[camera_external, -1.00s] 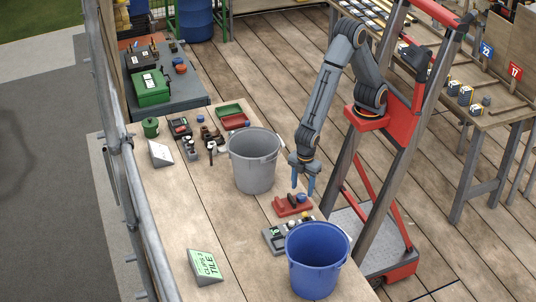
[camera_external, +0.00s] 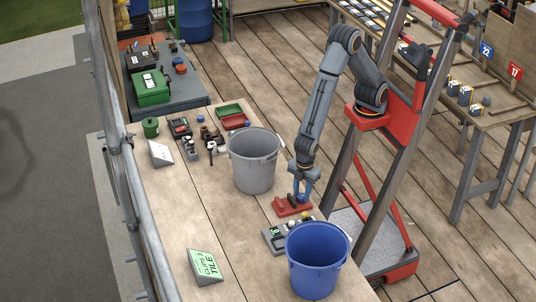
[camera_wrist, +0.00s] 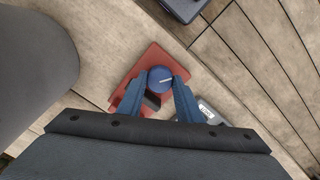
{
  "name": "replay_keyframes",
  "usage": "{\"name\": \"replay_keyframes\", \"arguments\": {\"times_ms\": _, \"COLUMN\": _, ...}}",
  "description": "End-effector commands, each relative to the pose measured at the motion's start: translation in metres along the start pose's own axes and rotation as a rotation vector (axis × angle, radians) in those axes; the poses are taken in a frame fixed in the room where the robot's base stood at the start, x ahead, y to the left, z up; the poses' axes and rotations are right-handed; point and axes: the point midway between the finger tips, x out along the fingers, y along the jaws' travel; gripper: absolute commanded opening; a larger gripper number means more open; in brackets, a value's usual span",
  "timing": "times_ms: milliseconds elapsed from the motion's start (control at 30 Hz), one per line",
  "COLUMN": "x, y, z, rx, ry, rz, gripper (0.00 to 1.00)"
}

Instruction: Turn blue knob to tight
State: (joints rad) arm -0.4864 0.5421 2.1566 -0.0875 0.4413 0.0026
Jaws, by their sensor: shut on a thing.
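The blue knob (camera_wrist: 160,79) sits on a red base (camera_wrist: 150,60) in the wrist view. It is round, with a pale pointer line on its top. My gripper (camera_wrist: 161,84) is shut on the knob, with one blue finger on each side of it. In the external view the red base (camera_external: 284,206) lies on the wooden table between the grey bucket and the blue bucket. My gripper (camera_external: 301,194) comes down onto it from above, and its fingers mostly hide the knob there. A dark part on the base shows between the fingers in the wrist view.
A grey bucket (camera_external: 254,165) stands left of the base and a blue bucket (camera_external: 317,262) stands in front of it. A grey box with buttons (camera_external: 274,240) lies close by. A green sign (camera_external: 205,265) stands at the front left. The table's middle left is clear.

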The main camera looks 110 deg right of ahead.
Motion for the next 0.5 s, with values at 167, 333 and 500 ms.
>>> {"name": "replay_keyframes", "arguments": {"times_ms": 167, "x": -0.0004, "y": -0.0001, "z": 0.0, "rx": 0.02, "ry": -0.001, "rz": 0.0, "gripper": 0.1}}
{"name": "replay_keyframes", "arguments": {"times_ms": 333, "x": -0.0008, "y": 0.0, "z": -0.0003, "rx": 0.087, "ry": -0.004, "rz": 0.0, "gripper": 0.1}}
{"name": "replay_keyframes", "arguments": {"times_ms": 500, "x": -0.001, "y": 0.0002, "z": -0.0006, "rx": 0.208, "ry": -0.008, "rz": 0.0, "gripper": 0.1}}
